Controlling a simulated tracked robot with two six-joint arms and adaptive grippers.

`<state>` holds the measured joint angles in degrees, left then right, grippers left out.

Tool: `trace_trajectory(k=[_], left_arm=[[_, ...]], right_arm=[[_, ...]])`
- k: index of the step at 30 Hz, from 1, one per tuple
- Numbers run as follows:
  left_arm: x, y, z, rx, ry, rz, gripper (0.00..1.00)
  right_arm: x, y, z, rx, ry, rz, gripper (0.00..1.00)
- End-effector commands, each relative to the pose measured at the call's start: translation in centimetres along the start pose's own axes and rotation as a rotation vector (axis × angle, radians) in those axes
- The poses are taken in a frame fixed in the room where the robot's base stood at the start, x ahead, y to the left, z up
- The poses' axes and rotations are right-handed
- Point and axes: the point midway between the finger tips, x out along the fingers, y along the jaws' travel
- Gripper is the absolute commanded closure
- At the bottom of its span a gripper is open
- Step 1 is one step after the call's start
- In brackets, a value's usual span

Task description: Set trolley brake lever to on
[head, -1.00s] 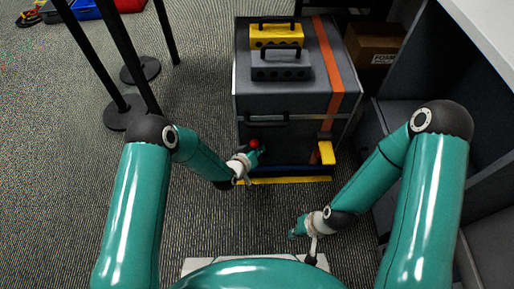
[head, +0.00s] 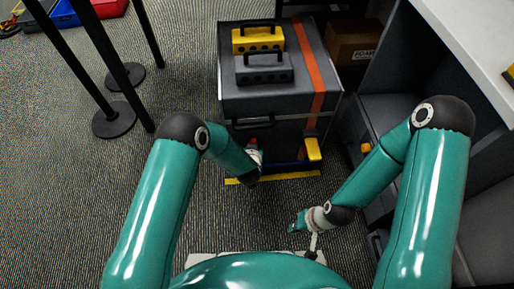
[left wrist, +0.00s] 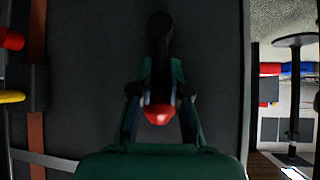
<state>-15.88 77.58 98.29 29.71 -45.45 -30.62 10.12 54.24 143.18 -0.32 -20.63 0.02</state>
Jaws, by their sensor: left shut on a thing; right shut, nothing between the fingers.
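The grey trolley (head: 232,104) stands ahead of me, with a black handle and an orange stripe. Its brake lever, with a red knob (head: 253,141), is on the front face. In the left wrist view the lever (left wrist: 160,40) is a dark arm running from a round pivot at the top down to the red knob (left wrist: 157,114). My left gripper (head: 256,152) is shut on the lever; in the left wrist view its fingers (left wrist: 160,82) flank it. The wrist partly hides the lever in the head view. I see no on or off mark. My right gripper (head: 296,227) is shut and empty, low above the floor.
Yellow (head: 258,39) and grey (head: 264,69) cases sit on the trolley. A yellow block (head: 313,149) is on its front right. Black posts stand at left; a cardboard box (head: 353,43) and a white counter (head: 473,40) are at right. Carpet between is clear.

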Motion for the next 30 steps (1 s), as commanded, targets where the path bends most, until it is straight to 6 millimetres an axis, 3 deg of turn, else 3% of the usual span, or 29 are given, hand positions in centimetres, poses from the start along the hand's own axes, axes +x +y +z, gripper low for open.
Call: trace_trajectory(k=[1,7,8,13,25,30], left_arm=[[0.0,-0.2,-1.2,-0.001,0.027,-0.006,1.0],[0.0,-0.1,-1.2,0.0,0.028,-0.005,1.0],[0.0,-0.1,-1.2,0.0,0.028,-0.004,0.79],[0.0,-0.1,-1.2,0.0,0.027,-0.003,0.51],[-0.1,-0.1,-0.6,0.0,0.015,-0.002,0.51],[-1.5,0.0,-0.6,0.001,0.015,-0.001,0.51]], right_arm=[[0.0,0.0,0.0,0.0,0.0,0.0,1.0],[0.0,0.0,0.0,0.0,0.0,0.0,1.0],[0.0,0.0,0.0,0.0,0.0,0.0,1.0],[0.0,0.0,0.0,0.0,0.0,0.0,1.0],[0.0,0.0,0.0,0.0,0.0,0.0,1.0],[0.0,0.0,0.0,0.0,0.0,0.0,1.0]])
